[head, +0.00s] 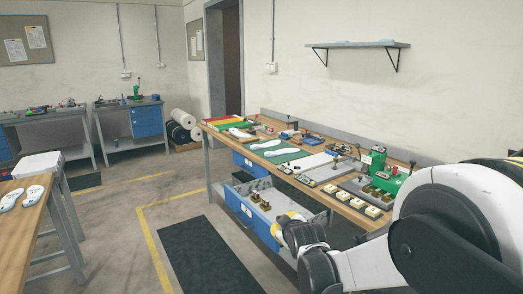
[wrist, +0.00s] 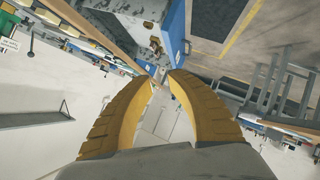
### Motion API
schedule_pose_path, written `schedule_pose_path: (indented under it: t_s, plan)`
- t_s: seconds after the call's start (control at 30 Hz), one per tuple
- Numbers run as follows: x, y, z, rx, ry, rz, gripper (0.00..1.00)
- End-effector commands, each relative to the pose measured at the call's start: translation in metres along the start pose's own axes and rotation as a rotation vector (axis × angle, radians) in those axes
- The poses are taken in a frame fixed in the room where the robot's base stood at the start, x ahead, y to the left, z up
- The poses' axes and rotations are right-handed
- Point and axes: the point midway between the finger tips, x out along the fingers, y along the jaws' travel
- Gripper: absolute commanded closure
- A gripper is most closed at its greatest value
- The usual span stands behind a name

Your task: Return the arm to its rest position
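My arm (head: 440,215) reaches in from the right edge of the head view, bent low in front of the workbench. My gripper (head: 291,217) is beside the open blue drawer, and its fingertips are partly hidden behind my wrist in that view. In the wrist view my gripper (wrist: 162,78) shows two yellow ribbed fingers with a gap between them and nothing held. The drawer (head: 240,209) is pulled out and holds several small brass-coloured pieces (head: 265,205). One such piece also shows in the wrist view (wrist: 155,44), beyond the fingertips.
The workbench (head: 215,126) carries green mats, insoles, trays and a green device (head: 389,183) close to my arm. A wall shelf (head: 358,45) hangs above. A second table (head: 22,228) stands left. Floor with a dark mat (head: 205,255) is clear between them.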

Motion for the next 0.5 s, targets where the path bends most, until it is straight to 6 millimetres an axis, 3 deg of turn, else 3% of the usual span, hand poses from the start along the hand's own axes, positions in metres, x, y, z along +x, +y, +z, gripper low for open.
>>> schedule_pose_path:
  t_s: [0.03,0.23,0.5]
  plan:
    - [-0.025,0.01,0.002,0.041,-0.028,-0.006,0.8]
    - [-0.121,0.03,0.022,0.221,-0.147,-0.031,0.8]
    - [-0.249,0.018,0.076,0.472,-0.311,-0.044,0.8]
